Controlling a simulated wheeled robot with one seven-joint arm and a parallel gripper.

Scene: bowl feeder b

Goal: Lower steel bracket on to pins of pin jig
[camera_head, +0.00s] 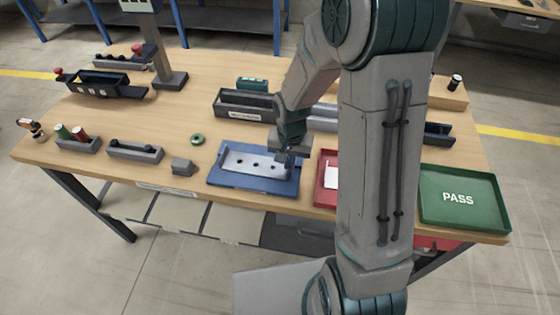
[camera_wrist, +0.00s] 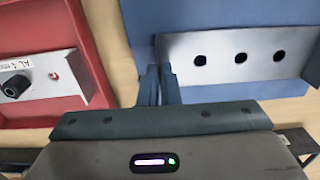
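The steel bracket (camera_head: 255,163) is a pale plate with a row of three dark round holes. It lies over the blue pin jig (camera_head: 236,181); I cannot tell whether it touches the jig or hangs just above. My gripper (camera_head: 289,157) is at the bracket's right end in the head view. In the wrist view, my two fingers (camera_wrist: 160,84) are close together, pinching the end of the bracket (camera_wrist: 225,60). The blue jig (camera_wrist: 200,15) shows around it. No pins stand clear of the bracket; they are hidden or in the dark holes.
A red tray (camera_head: 321,197) stands close to the right of the jig; in the wrist view it holds a labelled metal part (camera_wrist: 45,78) with a black knob. A grey block (camera_head: 182,167) and green ring (camera_head: 197,139) lie left. A green PASS tray (camera_head: 480,216) is far right.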

